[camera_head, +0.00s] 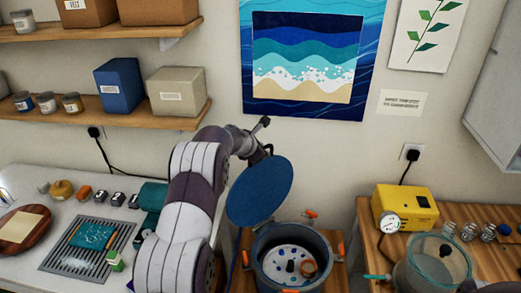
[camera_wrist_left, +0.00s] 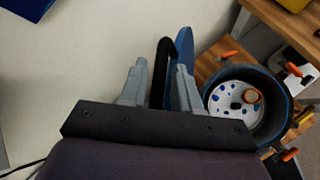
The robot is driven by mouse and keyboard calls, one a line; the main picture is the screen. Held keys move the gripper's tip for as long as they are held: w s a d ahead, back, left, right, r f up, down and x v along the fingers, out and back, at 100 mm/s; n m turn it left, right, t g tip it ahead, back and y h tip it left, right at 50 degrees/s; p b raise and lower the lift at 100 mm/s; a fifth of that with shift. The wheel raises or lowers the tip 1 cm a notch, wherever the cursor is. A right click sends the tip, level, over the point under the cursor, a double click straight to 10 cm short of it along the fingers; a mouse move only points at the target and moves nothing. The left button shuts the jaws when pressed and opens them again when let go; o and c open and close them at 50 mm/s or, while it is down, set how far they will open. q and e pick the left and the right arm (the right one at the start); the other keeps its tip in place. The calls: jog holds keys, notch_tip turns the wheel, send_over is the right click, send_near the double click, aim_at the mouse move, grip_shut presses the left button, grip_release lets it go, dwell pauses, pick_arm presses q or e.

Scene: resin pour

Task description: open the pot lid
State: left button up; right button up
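The pot (camera_head: 291,262) stands on a wooden surface at the bottom centre of the head view, its mouth uncovered. Its pale inside holds blue specks and a small orange ring; it also shows at the right of the left wrist view (camera_wrist_left: 212,82). The blue round pot lid (camera_head: 260,190) is tilted steeply up at the pot's left rear, its lower edge close to the rim. My right gripper is in neither view.
A yellow box with a gauge (camera_head: 405,208) and a clear chamber (camera_head: 432,268) stand right of the pot. A white table at left bears a metal grate (camera_head: 60,258) and small jars. Shelves with boxes (camera_head: 118,85) hang on the wall behind my left arm.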

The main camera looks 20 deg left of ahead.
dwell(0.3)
pick_arm(q)
jog(key=shift+s+r+b, duration=0.25)
jog(key=shift+s+b, duration=0.05)
jog(key=shift+b, duration=0.05)
jog(key=b+v, duration=0.3)
jog(key=v, duration=0.9)
